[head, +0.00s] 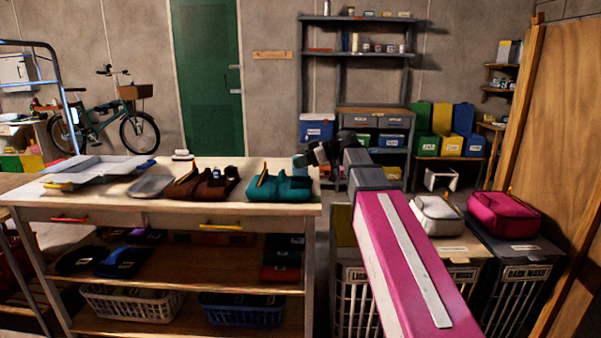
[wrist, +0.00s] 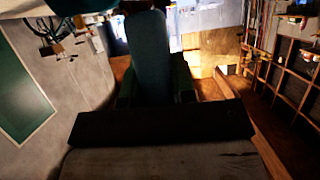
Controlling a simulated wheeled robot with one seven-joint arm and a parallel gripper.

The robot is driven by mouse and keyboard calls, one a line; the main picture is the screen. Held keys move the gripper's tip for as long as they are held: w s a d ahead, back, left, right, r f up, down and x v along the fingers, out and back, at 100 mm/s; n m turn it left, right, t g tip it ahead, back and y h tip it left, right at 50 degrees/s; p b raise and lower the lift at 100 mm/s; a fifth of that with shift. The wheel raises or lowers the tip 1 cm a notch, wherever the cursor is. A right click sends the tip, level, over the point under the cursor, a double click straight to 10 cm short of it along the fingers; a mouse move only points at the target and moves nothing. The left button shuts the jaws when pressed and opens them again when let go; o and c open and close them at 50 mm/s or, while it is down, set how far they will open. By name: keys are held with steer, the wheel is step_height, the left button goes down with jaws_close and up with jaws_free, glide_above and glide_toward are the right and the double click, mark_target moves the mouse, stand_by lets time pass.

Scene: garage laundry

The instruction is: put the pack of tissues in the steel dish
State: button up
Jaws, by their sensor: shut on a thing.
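My gripper (head: 316,156) is above the right end of the table, out past the teal bag, and is shut on a blue-green pack (head: 299,161), which looks like the pack of tissues. In the wrist view the pack (wrist: 150,55) stands out long between the dark fingers of my gripper (wrist: 155,92). A shallow grey metal dish (head: 150,186), which looks like the steel dish, lies on the table left of the brown bag. It is apart from my gripper, well to its left. The dish appears empty.
On the table (head: 165,208) are a wide grey tray (head: 85,172), a brown bag (head: 203,184), a teal bag (head: 280,187) and a small white object (head: 182,155). The bags stand between my gripper and the dish. Laundry bins (head: 510,270) stand at right.

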mark_target(301, 175)
steer(key=shift+d+f, duration=0.1)
steer(key=shift+f, duration=1.8)
steer(key=shift+f, duration=0.1)
steer(key=o, duration=0.9)
